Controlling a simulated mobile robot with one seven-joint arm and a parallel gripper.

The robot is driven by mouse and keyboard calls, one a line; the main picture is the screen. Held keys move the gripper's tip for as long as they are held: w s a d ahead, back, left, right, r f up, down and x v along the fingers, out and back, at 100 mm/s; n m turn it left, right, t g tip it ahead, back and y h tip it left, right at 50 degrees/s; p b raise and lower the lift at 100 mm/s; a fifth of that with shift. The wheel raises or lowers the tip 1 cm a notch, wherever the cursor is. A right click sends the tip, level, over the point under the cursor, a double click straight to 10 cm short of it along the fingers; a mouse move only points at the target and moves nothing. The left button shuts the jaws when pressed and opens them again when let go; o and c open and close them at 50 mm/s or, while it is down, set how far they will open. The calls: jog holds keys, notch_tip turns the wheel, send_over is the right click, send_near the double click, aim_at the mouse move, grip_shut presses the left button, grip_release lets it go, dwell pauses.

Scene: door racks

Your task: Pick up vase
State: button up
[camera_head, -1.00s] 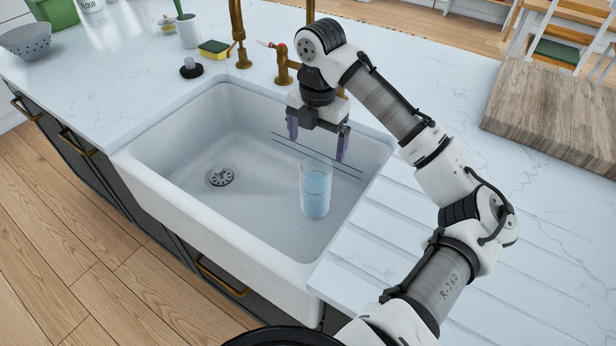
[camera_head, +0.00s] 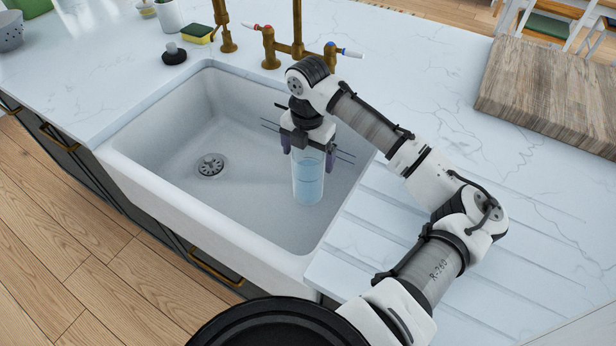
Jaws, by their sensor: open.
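The vase (camera_head: 308,182) is a clear, pale blue glass cylinder. It stands upright in the right part of the white sink (camera_head: 130,172), and its lower part looks filled with blue. My gripper (camera_head: 308,160) points down at the top of the vase and is open. One dark finger shows at the left of the vase's upper part and the other at its right. The gripper body covers the vase's rim. I cannot tell whether the fingers touch the glass.
Brass taps (camera_head: 268,48) stand behind the sink. A black stopper (camera_head: 174,54) and a yellow-green sponge (camera_head: 197,34) sit on the back counter. A wooden board (camera_head: 550,90) lies at the right. The left part of the sink around the drain (camera_head: 210,166) is clear.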

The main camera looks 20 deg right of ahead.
aim_at(308, 164)
jog(key=shift+f+p, duration=0.4)
jog(key=shift+f, duration=1.5)
grip_shut()
